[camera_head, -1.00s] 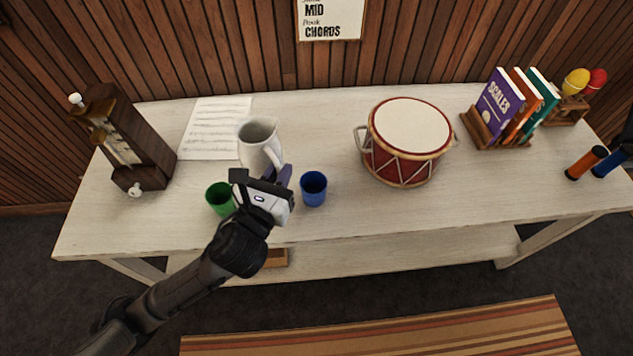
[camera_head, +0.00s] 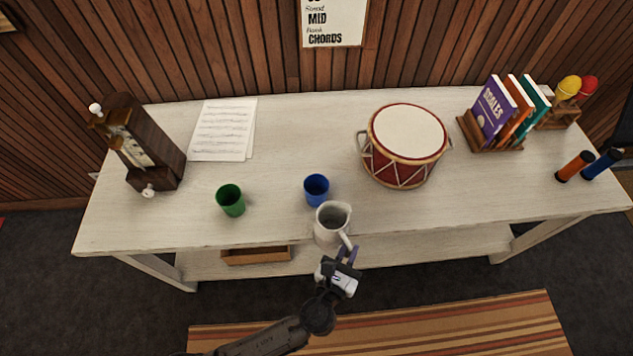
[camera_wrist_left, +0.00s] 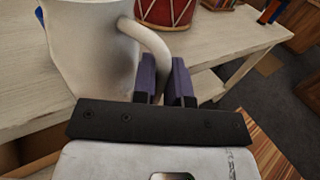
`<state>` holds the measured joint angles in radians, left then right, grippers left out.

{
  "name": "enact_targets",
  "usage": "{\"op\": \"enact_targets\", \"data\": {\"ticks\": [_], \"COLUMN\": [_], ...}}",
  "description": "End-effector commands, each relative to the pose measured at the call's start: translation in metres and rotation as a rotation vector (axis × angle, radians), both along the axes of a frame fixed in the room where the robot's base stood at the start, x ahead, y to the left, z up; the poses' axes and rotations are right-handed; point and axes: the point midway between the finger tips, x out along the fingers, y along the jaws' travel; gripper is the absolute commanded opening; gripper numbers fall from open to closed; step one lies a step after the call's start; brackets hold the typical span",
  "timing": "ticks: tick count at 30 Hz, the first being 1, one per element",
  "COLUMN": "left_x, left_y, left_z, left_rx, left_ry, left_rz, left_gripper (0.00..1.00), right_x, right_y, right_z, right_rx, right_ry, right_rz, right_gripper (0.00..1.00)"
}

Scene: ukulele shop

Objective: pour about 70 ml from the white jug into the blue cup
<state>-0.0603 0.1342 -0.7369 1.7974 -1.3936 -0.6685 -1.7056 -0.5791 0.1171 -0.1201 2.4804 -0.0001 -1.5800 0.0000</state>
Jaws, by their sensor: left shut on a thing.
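The white jug (camera_head: 331,224) is held upright by its handle in my left gripper (camera_head: 347,254), at the table's front edge. In the left wrist view the jug (camera_wrist_left: 92,48) fills the upper left, and the purple fingers (camera_wrist_left: 166,80) are closed around its handle. A small part of something blue shows at the left wrist view's top left. What the jug holds cannot be made out. My right gripper is not seen.
A green cup (camera_head: 230,201) stands left of the blue cup. A red drum (camera_head: 405,146) stands to the right. Sheet music (camera_head: 222,130) lies behind, and a wooden metronome-like device (camera_head: 140,142) stands at the left. Books (camera_head: 507,110) stand at the right. The table (camera_head: 275,150) is clear behind the blue cup.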

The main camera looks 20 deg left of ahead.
Motion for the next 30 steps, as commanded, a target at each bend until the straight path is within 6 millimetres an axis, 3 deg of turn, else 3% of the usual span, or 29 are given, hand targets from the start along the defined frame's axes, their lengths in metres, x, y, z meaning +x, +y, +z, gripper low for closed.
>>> {"op": "enact_targets", "data": {"ticks": [6, 19, 30], "left_x": [-0.001, -0.002, 0.004], "left_y": [-0.018, -0.020, -0.014], "left_z": [-0.004, 0.000, 0.019], "left_rx": [-0.003, -0.009, -0.096], "left_ry": [-0.004, -0.002, 0.076], "left_rz": [-0.070, -0.087, -0.084], "left_gripper": [0.00, 0.00, 0.00], "right_x": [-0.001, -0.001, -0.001], "right_y": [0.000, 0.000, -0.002], "right_z": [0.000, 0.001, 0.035], "right_rx": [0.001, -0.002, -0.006], "right_ry": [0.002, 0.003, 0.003], "right_rz": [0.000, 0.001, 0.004], "right_gripper": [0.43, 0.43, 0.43]}}
